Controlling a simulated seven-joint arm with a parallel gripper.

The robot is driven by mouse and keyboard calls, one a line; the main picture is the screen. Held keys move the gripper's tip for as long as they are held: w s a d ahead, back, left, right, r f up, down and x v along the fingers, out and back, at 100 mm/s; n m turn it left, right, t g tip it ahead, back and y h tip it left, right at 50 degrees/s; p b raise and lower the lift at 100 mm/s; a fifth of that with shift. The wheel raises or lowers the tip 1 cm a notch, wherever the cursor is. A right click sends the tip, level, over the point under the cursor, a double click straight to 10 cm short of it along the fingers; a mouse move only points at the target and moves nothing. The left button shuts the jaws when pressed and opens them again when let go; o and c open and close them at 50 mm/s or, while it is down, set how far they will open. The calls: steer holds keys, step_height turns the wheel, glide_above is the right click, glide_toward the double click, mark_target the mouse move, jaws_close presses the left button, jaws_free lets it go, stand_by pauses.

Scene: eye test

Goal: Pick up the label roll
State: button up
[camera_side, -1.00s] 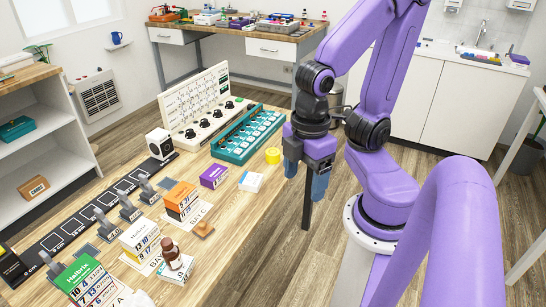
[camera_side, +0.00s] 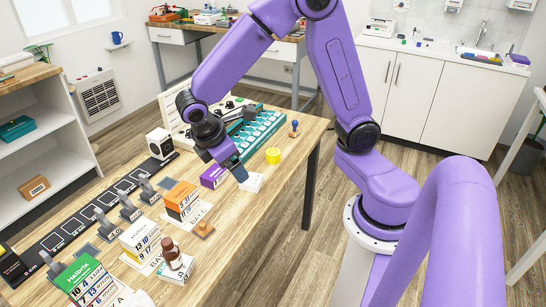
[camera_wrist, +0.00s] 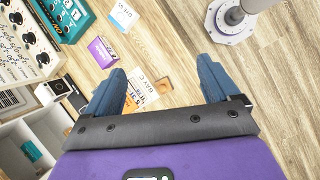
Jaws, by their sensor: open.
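Two things could be the label roll, and I cannot tell which it is. One is a white thing with a dark round centre (camera_side: 159,143) at the back left of the bench, by the black strip. It seems to show at the left of the wrist view (camera_wrist: 59,87). The other is a small yellow round roll (camera_side: 273,155) near the bench's right edge, not seen in the wrist view. My gripper (camera_side: 240,175) is above the bench, by the purple box, left of the yellow roll and right of the white thing. In the wrist view its blue fingers (camera_wrist: 161,66) are apart and empty.
A purple box (camera_wrist: 101,50) and a white box (camera_wrist: 123,15) lie near my gripper. An orange box (camera_side: 181,197), grey stands and a brown bottle (camera_side: 170,249) stand nearer. The bench's right front is bare.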

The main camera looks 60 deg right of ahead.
steer(key=w+d+f+h, duration=0.2)
steer(key=w+d+f, duration=0.1)
steer(key=w, duration=0.3)
steer(key=g+h, duration=0.5)
glide_toward(271, 153)
steer(key=shift+n+g, duration=0.3)
steer(key=x, duration=0.7)
steer(key=shift+w+d+f, duration=0.15)
steer(key=shift+w+f, duration=0.1)
steer(key=shift+f, duration=0.15)
steer(key=shift+x, duration=2.8)
steer(key=shift+r, duration=0.25)
steer(key=shift+c, duration=0.3)
steer(key=c, duration=1)
